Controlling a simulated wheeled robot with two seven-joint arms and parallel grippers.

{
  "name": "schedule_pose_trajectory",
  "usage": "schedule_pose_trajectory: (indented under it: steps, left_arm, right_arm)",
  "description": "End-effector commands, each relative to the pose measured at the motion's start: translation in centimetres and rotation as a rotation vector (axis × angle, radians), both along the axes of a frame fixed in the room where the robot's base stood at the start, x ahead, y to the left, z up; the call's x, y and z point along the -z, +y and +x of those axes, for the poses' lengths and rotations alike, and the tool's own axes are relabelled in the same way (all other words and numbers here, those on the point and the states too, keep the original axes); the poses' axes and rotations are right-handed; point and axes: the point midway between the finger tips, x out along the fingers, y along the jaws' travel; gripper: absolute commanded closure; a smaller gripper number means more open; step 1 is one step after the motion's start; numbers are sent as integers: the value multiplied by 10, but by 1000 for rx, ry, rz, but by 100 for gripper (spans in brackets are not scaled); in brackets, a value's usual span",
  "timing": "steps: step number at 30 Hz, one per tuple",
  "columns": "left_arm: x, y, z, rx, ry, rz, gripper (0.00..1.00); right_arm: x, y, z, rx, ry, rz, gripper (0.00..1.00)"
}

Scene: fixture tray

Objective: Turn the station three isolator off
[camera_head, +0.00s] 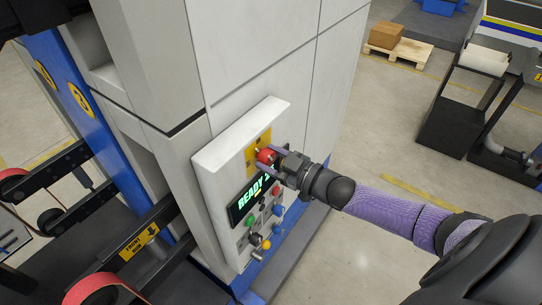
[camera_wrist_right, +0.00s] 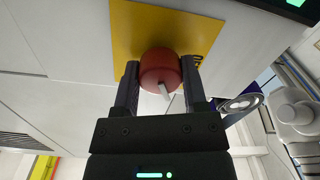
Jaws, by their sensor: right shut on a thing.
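The isolator is a red rotary knob (camera_head: 265,155) on a yellow plate (camera_head: 252,150) at the top of the white control panel (camera_head: 215,167). In the right wrist view the red knob (camera_wrist_right: 160,70) has a pale grey bar on it and stands on the yellow plate (camera_wrist_right: 140,22). My right gripper (camera_wrist_right: 160,85) has one finger on each side of the knob and is shut on it. In the head view my right gripper (camera_head: 270,160) reaches the knob from the right. The knob's markings are mostly hidden. My left gripper is not in view.
Below the knob, a display (camera_head: 252,197) reads "READY" with its end hidden. Several coloured buttons and knobs, including a green one (camera_head: 250,221), sit lower on the panel. A blue post (camera_head: 75,95) and black conveyor frames with red rollers stand left. Open floor (camera_head: 370,110) lies right.

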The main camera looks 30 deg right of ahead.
Motion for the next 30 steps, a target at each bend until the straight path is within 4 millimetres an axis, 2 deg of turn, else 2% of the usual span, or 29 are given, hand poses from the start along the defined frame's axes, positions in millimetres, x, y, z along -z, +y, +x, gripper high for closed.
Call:
schedule_pose_trajectory:
  steps: [15, 30]
  left_arm:
    - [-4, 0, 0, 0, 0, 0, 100]
    - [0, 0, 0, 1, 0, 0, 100]
  right_arm:
    - [0, 0, 0, 0, -186, -450, 100]
    - [0, 0, 0, 0, -348, -840, 100]
